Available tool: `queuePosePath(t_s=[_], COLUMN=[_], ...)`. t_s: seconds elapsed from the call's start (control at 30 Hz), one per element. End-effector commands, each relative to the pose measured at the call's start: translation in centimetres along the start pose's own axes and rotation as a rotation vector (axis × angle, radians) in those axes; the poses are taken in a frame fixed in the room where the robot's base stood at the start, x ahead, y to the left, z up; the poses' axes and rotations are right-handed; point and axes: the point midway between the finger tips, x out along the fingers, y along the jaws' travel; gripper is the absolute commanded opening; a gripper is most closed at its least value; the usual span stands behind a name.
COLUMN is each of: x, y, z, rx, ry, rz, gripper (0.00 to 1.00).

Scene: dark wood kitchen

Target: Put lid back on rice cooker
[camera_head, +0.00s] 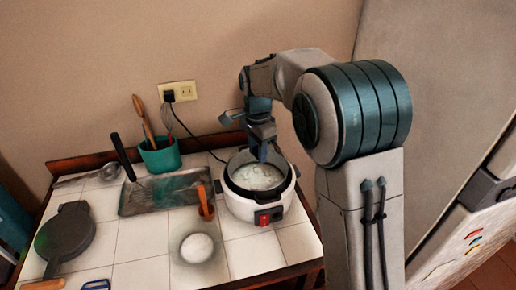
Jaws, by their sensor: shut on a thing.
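The rice cooker (252,211) is white with a red switch on its front and stands at the right end of the tiled counter. A round, see-through lid with a dark rim appears to be at its mouth, with pale white showing inside. I cannot clearly tell the lid from the pot's inside, or whether it rests or hovers. My gripper (264,155) comes down from above at the back of the cooker's mouth. It is shut, apparently on the lid's top, and the fingertips and grip point are hard to make out.
Behind are a dark tray (160,196) and a green utensil pot (160,158). A round dark press (66,234) lies at left. The cooker's cord runs to a wall outlet (187,91).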

Motion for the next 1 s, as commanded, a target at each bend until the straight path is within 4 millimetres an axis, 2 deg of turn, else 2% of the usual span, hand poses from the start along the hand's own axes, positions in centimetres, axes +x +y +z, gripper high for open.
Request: queuePosePath(t_s=[0.17,0.2,0.23,0.27,0.53,0.67,0.77,1.0], x=[0.2,0.2,0.2,0.2,0.1,-0.9,-2.2,-7.7], y=[0.0,0.0,0.0,0.0,0.0,0.0,-0.1,-0.1], z=[0.0,0.0,0.0,0.0,0.0,0.0,-0.1,-0.1], rx=[0.000,0.000,0.000,0.000,0.000,0.000,0.000,0.000], ry=[0.000,0.000,0.000,0.000,0.000,0.000,0.001,0.002], rz=[-0.001,0.000,0.000,0.000,0.000,-0.001,-0.004,-0.005], gripper=[0.00,0.44,0.52,0.54,0.54,0.54,0.54,0.54])
